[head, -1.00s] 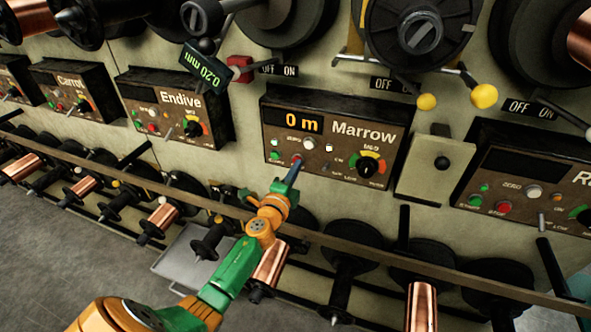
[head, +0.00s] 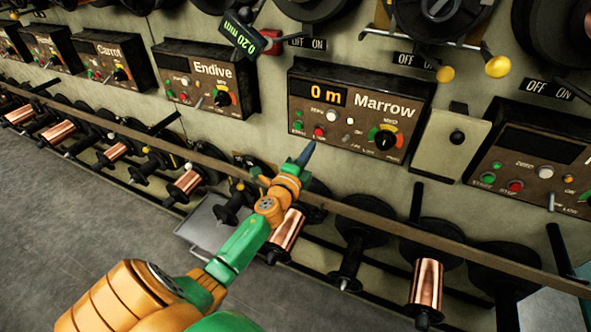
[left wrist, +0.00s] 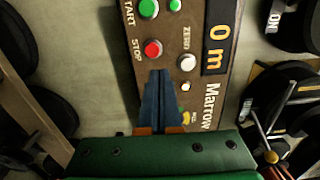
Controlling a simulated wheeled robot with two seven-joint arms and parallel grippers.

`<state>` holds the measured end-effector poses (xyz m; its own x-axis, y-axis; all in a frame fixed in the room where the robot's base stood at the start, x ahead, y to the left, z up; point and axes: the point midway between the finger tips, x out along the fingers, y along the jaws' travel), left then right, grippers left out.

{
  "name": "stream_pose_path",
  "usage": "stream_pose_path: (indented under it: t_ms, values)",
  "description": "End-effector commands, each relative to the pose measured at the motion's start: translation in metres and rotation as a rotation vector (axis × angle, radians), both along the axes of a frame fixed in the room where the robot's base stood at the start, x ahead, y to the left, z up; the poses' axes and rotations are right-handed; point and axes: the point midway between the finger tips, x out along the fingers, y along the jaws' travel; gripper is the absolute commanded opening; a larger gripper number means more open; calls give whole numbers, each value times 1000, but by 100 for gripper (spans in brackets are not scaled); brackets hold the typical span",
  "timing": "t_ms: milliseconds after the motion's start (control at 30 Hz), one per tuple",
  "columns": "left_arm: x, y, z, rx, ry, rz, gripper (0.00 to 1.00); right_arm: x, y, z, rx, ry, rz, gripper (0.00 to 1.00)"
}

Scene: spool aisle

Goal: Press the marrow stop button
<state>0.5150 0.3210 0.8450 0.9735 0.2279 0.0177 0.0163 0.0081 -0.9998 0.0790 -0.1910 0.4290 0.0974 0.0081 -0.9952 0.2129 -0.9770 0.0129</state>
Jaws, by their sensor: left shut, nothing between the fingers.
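The Marrow control box (head: 358,112) is on the wall, its display reading 0 m. Its red stop button (head: 319,132) shows in the head view beside a green start button (head: 299,126). In the left wrist view the red stop button (left wrist: 153,48), labelled STOP, lies just beyond the fingertips. My left gripper (head: 308,148) is shut and empty, its dark fingertips a little below the stop button in the head view. In the left wrist view my left gripper (left wrist: 159,74) points at the panel, and a gap to the button shows. My right gripper is not in view.
The Endive box (head: 207,80) is to the left. A plain beige box (head: 445,143) and another control box (head: 540,165) are to the right. A long rail (head: 400,236) runs below the boxes, with copper spools (head: 287,231) under it.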

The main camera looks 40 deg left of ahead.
Motion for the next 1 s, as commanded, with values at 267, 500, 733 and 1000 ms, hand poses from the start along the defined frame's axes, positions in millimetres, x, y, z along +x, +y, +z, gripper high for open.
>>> stream_pose_path:
  t_ms: [267, 500, 733, 1000]
  values:
    - [-52, -12, -3, -2, 5, -1, 0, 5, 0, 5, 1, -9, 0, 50]
    - [-75, -18, -3, -2, 4, -1, 0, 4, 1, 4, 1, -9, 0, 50]
    - [-76, -18, -3, -2, 4, 0, 0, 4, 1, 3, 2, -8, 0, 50]
    - [-76, -18, -3, -2, 4, 0, 0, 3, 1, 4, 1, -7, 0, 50]
